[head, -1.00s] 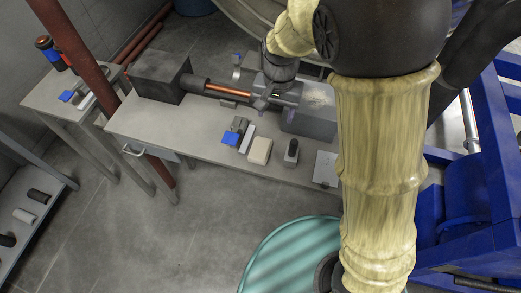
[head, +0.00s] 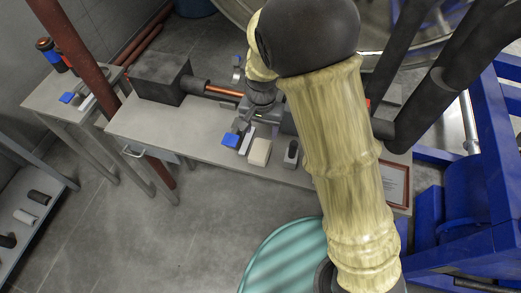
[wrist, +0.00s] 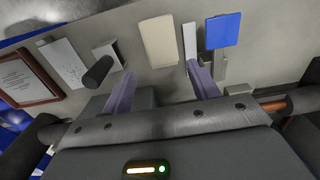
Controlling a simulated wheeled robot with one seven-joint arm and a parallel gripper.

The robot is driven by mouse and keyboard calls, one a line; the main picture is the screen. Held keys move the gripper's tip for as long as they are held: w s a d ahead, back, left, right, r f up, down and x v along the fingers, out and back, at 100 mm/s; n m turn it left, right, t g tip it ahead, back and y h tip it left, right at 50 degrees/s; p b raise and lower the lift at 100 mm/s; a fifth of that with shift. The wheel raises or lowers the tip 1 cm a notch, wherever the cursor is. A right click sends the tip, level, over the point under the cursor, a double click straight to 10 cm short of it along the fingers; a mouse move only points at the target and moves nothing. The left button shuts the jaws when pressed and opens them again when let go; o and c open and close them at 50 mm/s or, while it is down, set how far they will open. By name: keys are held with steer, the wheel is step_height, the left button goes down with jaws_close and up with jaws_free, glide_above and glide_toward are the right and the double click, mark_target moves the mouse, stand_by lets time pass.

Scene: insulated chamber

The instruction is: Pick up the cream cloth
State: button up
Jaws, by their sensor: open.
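The cream cloth (head: 260,151) is a small folded, block-like pad lying flat on the grey bench. In the wrist view it also shows (wrist: 158,41), ahead of my gripper and roughly in line with the gap between the fingers. My gripper (wrist: 160,74) is open and empty, with its two purple-grey fingers apart. In the head view my gripper is partly hidden by my arm, above the bench just behind the cloth. No finger appears to touch the cloth.
Beside the cloth are a white bar (wrist: 189,42) and a blue pad (wrist: 223,31). On its other side are a dark cylinder on a light base (wrist: 99,71), a white sheet (wrist: 63,63) and a framed notice (wrist: 27,77). A dark box (head: 160,77) stands on the bench.

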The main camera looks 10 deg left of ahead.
glide_above(261, 149)
steer(key=f, duration=0.5)
steer(key=shift+w+f, duration=0.2)
steer(key=shift+s+f+p, duration=0.2)
steer(key=shift+f+p, duration=0.5)
steer(key=shift+f, duration=1.9)
steer(key=c, duration=0.6)
steer(key=shift+r, duration=0.1)
